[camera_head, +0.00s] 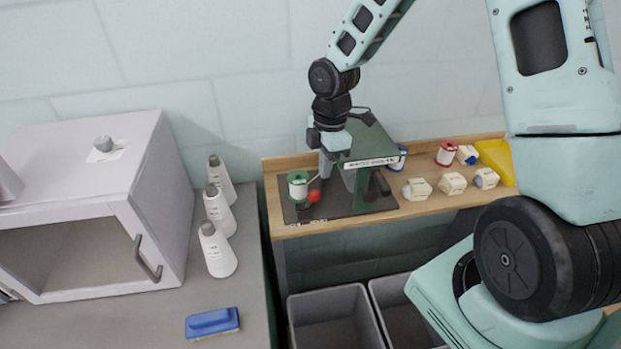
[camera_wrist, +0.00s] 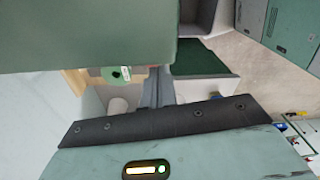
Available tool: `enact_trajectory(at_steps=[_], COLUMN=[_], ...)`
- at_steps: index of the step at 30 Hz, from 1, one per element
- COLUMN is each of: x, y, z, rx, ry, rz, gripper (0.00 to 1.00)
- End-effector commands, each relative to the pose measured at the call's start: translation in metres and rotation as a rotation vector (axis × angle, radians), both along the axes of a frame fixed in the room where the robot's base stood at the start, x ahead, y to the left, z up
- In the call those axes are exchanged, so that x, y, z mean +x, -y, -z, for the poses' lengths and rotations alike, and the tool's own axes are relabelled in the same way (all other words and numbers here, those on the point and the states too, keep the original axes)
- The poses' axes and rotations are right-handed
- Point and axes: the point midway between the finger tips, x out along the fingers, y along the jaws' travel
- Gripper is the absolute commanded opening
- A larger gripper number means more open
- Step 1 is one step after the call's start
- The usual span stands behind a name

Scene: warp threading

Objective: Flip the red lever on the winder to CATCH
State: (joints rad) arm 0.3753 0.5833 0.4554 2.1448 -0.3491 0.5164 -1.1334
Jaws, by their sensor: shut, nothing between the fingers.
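The winder is a dark green stand (camera_head: 369,143) on a dark base plate (camera_head: 345,207), standing on a wooden shelf. Its lever shows as a red ball knob (camera_head: 313,196) low at the front left, beside a spool with a green top (camera_head: 298,185). My gripper (camera_head: 326,170) points down just left of the green stand, above and slightly right of the red knob, and looks apart from it. In the wrist view my gripper's fingers (camera_wrist: 158,80) are together and empty. A green-topped round part (camera_wrist: 117,74) shows left of them. The red knob is not visible there.
Red and blue spools (camera_head: 447,153), several cream blocks (camera_head: 453,184) and a yellow bin (camera_head: 497,160) sit on the shelf's right. Grey bins (camera_head: 335,312) stand below. White bottles (camera_head: 217,250), a blue brush (camera_head: 212,322) and a white cabinet (camera_head: 150,215) are at left.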

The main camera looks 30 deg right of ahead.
Motion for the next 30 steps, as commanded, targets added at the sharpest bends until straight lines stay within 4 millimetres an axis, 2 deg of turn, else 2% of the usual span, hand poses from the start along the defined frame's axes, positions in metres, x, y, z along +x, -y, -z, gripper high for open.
enact_trajectory(at_steps=[6, 24, 28, 30], x=[-0.004, -0.004, -0.009, -0.019], y=[0.014, 0.014, 0.0, -0.019], z=[-0.008, -0.009, -0.014, -0.021], rx=[0.001, 0.001, -0.007, -0.017], ry=[0.001, 0.001, 0.0, -0.003], rz=[-0.001, -0.002, 0.022, 0.059], gripper=[0.0, 0.0, 0.0, 0.0])
